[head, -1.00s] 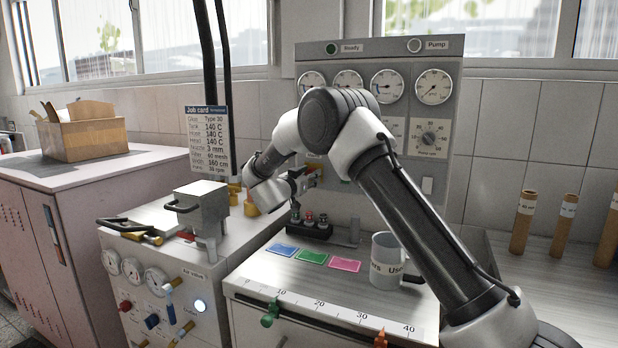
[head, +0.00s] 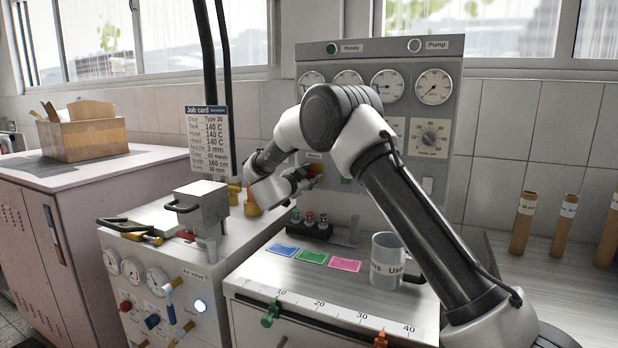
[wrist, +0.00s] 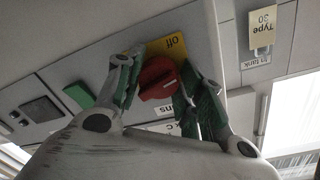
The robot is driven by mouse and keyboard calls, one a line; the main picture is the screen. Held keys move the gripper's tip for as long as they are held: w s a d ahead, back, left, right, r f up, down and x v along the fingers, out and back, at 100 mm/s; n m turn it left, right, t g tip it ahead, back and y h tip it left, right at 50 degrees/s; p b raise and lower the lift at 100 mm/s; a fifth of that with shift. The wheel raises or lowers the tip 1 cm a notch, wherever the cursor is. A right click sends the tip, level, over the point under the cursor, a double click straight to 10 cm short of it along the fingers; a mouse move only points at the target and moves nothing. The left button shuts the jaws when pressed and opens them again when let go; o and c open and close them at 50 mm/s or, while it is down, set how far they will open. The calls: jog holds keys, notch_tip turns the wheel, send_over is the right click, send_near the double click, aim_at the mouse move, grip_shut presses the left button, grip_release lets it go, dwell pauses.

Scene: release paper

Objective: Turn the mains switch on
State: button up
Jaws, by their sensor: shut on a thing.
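The mains switch is a red rotary knob (wrist: 157,78) on a yellow plate (wrist: 172,44) marked "Off" in the wrist view, where the lettering appears upside down. My gripper (wrist: 160,82) has its two green-padded fingers on either side of the knob and is shut on it. In the head view my gripper (head: 306,178) is at the lower left of the grey control panel (head: 440,115), partly hidden by my own arm. The knob is small there, with red and yellow just visible at the fingertips.
A mug (head: 385,262) and coloured cards (head: 312,257) lie on the bench below my arm. A metal tank (head: 203,207) stands left of my gripper.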

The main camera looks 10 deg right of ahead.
jog(key=m, duration=1.1)
jog(key=shift+y, duration=0.4)
dwell(0.3)
jog(key=o, duration=1)
jog(key=shift+r, duration=0.1)
jog(key=v, duration=1.2)
jog(key=shift+s+d, duration=0.1)
